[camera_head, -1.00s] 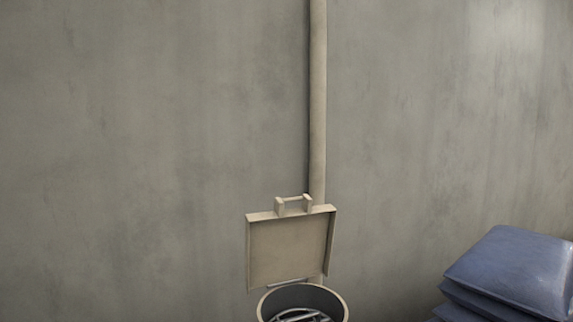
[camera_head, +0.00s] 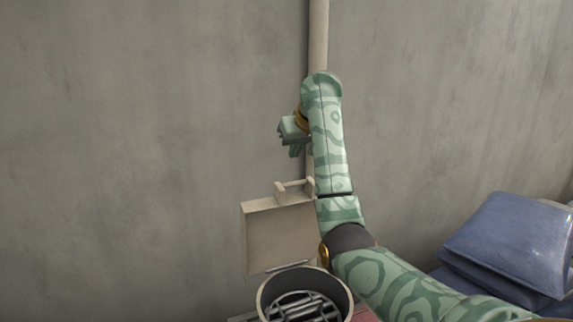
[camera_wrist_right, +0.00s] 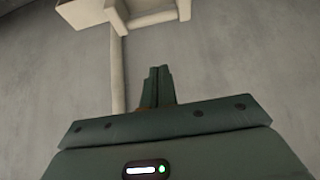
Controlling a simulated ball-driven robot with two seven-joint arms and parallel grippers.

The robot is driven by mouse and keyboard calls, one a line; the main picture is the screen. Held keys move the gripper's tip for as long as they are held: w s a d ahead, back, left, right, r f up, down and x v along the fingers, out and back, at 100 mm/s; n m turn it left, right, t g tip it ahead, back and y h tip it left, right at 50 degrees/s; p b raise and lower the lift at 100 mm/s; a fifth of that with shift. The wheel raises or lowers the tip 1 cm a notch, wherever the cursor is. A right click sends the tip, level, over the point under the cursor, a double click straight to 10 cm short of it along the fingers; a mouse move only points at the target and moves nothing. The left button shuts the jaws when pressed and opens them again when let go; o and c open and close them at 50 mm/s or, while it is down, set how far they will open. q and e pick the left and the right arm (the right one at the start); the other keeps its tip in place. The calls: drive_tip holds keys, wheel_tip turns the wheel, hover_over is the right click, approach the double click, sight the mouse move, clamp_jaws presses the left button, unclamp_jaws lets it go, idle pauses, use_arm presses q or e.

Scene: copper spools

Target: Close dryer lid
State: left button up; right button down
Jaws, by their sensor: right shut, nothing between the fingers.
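The dryer lid (camera_head: 275,238) is a beige square panel with a bar handle (camera_head: 293,184) on its top edge. It stands open, upright behind the round dryer opening (camera_head: 263,297), and my right arm covers its right side. Grey bars show inside the opening. My right gripper (camera_head: 294,150) is above the handle, apart from it, in front of the wall. In the right wrist view its fingers (camera_wrist_right: 160,84) are together and empty. My left gripper is in neither view.
A beige pipe (camera_head: 318,35) runs up the grey wall behind the lid. Blue sacks (camera_head: 515,245) are stacked at the right. The right wrist view shows a beige part (camera_wrist_right: 85,12) at the top; I cannot tell what it is. The left side is clear.

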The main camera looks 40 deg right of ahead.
sight(293, 196)
drive_tip(key=shift+w+d+f, duration=0.4)
drive_tip(key=shift+f, duration=0.05)
drive_tip(key=f+p, duration=0.1)
drive_tip(key=f, duration=0.3)
drive_tip(key=w+f+p, duration=0.1)
drive_tip(key=f, duration=0.1)
drive_tip(key=shift+d+p, duration=0.1)
drive_tip(key=shift+p, duration=0.25)
drive_tip(key=shift+s, duration=0.2)
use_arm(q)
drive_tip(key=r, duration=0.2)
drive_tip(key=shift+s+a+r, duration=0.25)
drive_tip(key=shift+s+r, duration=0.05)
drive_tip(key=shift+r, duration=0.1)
use_arm(e)
drive_tip(key=shift+w+f, duration=0.1)
drive_tip(key=shift+f, duration=0.05)
